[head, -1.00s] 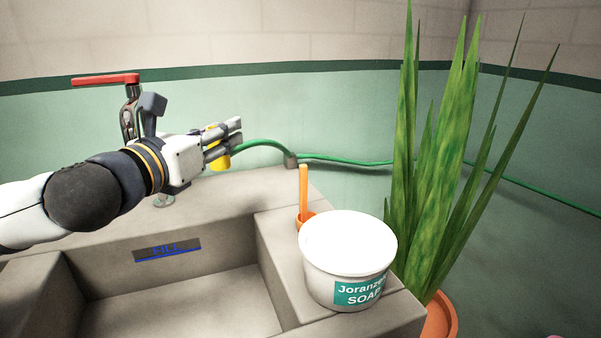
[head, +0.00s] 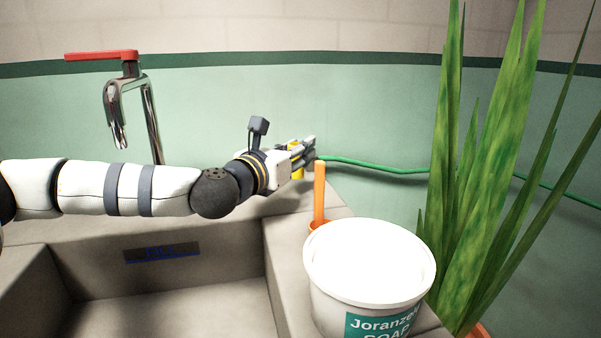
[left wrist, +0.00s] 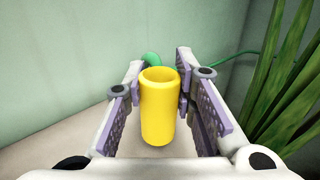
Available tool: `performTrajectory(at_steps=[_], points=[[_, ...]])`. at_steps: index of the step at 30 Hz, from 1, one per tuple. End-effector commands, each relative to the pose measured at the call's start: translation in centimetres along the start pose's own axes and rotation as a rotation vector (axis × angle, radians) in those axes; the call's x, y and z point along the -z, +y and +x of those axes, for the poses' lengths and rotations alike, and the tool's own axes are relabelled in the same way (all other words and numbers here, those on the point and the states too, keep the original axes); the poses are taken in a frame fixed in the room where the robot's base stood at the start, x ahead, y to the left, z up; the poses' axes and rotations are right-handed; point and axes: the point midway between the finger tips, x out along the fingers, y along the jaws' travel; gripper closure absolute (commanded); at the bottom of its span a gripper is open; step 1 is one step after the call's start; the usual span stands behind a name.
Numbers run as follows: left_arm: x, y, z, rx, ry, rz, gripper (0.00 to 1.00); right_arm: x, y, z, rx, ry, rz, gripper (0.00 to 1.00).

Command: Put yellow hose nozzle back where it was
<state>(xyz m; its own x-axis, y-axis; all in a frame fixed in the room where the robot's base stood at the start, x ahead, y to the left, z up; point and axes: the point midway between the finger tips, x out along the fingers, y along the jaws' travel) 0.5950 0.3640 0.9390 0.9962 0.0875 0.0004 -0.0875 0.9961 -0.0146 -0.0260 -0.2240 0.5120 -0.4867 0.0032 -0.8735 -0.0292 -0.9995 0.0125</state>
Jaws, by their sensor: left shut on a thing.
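The yellow hose nozzle (left wrist: 160,112) stands between the two finger pads of my left gripper (left wrist: 160,100) in the left wrist view, its open round end facing the camera. In the head view the nozzle (head: 298,170) shows as a small yellow patch in the left gripper (head: 305,155), which is shut on it at the back right corner of the sink's ledge. The green hose (head: 375,166) runs right from the gripper along the wall. Where hose and nozzle meet is hidden by the fingers. My right gripper is not in view.
A white soap tub (head: 368,265) stands on the sink's right ledge, with an orange handled tool (head: 319,190) just behind it, close below the gripper. A tall plant (head: 480,180) rises at the right. The faucet (head: 148,110) with its red lever stands at the left.

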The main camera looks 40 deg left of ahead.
Motion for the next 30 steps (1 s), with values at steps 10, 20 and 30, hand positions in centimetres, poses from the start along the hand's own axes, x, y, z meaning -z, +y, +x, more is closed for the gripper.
performTrajectory(at_steps=[10, 20, 30], points=[[3.7, -0.1, 0.5, 0.001, 0.0, 0.0, 1.0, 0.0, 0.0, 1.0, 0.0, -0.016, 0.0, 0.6], [4.2, 0.0, 0.5, 0.001, 0.002, 0.0, 0.62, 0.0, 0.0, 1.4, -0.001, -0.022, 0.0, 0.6], [3.9, 0.0, 0.5, 0.001, 0.001, 0.0, 0.55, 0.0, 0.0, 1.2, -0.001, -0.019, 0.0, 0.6]])
